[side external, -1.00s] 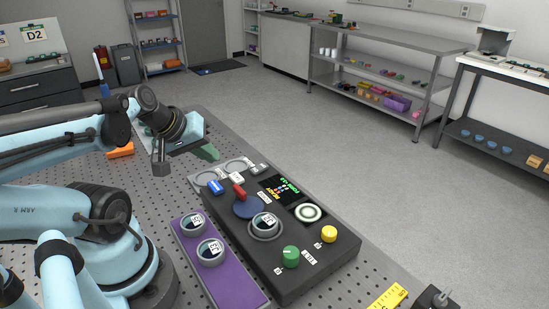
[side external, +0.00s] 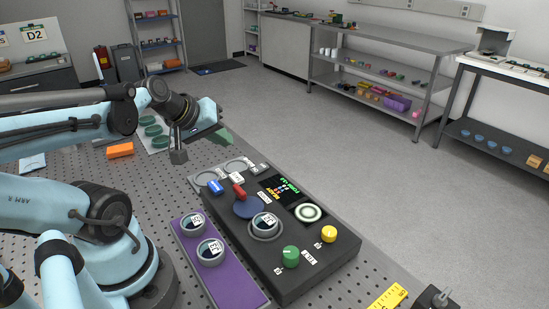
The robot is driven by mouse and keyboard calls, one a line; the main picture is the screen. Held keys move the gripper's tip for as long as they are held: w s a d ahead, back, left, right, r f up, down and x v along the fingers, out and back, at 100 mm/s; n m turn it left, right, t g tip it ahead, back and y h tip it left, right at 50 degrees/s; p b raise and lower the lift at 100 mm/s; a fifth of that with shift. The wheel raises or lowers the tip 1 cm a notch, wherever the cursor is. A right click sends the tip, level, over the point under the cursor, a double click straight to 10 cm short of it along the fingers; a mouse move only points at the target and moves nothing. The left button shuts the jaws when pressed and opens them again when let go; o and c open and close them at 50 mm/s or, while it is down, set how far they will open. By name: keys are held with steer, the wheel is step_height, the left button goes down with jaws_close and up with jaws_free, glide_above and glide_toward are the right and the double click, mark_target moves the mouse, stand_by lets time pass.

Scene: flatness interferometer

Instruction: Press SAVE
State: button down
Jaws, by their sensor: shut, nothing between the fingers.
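The dark instrument box (side external: 315,272) lies on the perforated bench. Its top bears a blue button (side external: 216,187), a white button (side external: 237,178), a grey part (side external: 259,169), a red lever (side external: 239,191), a green knob (side external: 291,256) and a yellow knob (side external: 329,234). The small labels are too blurred for me to tell which one reads SAVE. My gripper (side external: 224,136) is shut and empty, its green tip in the air above and behind the far end of the box, apart from all the controls.
A purple tray (side external: 238,287) with two labelled round pieces lies along the box's left side. Behind my gripper are a pale tray with green discs (side external: 150,131) and an orange block (side external: 120,150). A yellow ruler (side external: 388,298) lies at the near right. Shelves stand well away.

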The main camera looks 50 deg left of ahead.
mark_target(233, 178)
steer(key=shift+w+r+t, duration=0.3)
steer(key=shift+w+r, duration=0.3)
steer(key=shift+w, duration=0.25)
steer(key=shift+f, duration=4.4)
steer(key=shift+f, duration=0.1)
steer(key=shift+f, duration=0.35)
steer(key=shift+f, duration=0.45)
steer(key=shift+r, duration=0.9)
